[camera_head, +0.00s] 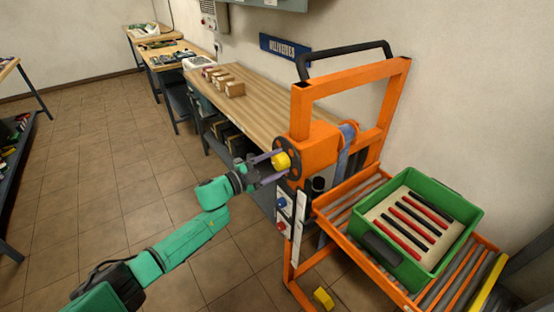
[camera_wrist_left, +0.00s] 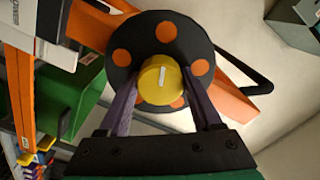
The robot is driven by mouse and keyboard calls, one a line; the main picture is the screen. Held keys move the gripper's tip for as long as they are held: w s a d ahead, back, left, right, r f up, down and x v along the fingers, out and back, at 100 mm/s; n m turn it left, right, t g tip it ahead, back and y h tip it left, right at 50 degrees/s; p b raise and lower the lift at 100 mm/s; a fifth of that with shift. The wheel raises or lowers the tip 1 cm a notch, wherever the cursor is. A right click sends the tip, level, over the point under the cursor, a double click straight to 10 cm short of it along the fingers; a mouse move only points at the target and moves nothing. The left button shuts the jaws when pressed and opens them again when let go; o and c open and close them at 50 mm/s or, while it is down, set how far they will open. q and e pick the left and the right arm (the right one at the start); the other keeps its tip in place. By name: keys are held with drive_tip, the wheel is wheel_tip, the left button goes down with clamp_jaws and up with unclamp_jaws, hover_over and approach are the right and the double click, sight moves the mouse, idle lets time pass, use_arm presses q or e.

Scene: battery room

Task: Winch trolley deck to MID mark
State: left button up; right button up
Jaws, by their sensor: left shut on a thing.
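The orange trolley (camera_head: 304,97) stands at the right with a winch on its upright. The winch wheel is a dark disc with orange spots, and it shows face-on in the left wrist view (camera_wrist_left: 142,32). A yellow knob (camera_head: 281,160) sticks out from it; in the left wrist view the knob (camera_wrist_left: 160,82) has a pale stripe. My left gripper (camera_head: 274,166) is shut on the yellow knob, one finger on each side. The roller deck (camera_head: 346,189) carries a green crate (camera_head: 458,228) with red and black rods. I cannot make out a MID mark. My right gripper is not in view.
A wooden workbench (camera_head: 262,98) with small cardboard boxes (camera_head: 234,88) runs along the wall behind the trolley. A yellow block (camera_head: 323,298) shows low on the trolley frame. The tiled floor (camera_head: 110,190) at the left is clear.

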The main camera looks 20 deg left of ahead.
use_arm(q)
drive_tip(key=n+p, duration=0.1)
drive_tip(key=n, duration=0.2)
drive_tip(key=shift+r+n, duration=0.1)
drive_tip(key=shift+n, duration=0.2)
drive_tip(key=n+p, duration=0.1)
drive_tip(key=n, duration=0.2)
drive_tip(key=shift+n+p, duration=0.3)
drive_tip(key=shift+p, duration=0.1)
drive_tip(key=n+p, duration=0.1)
drive_tip(key=n, duration=0.2)
drive_tip(key=shift+n, duration=1.7)
drive_tip(key=o, duration=1.4)
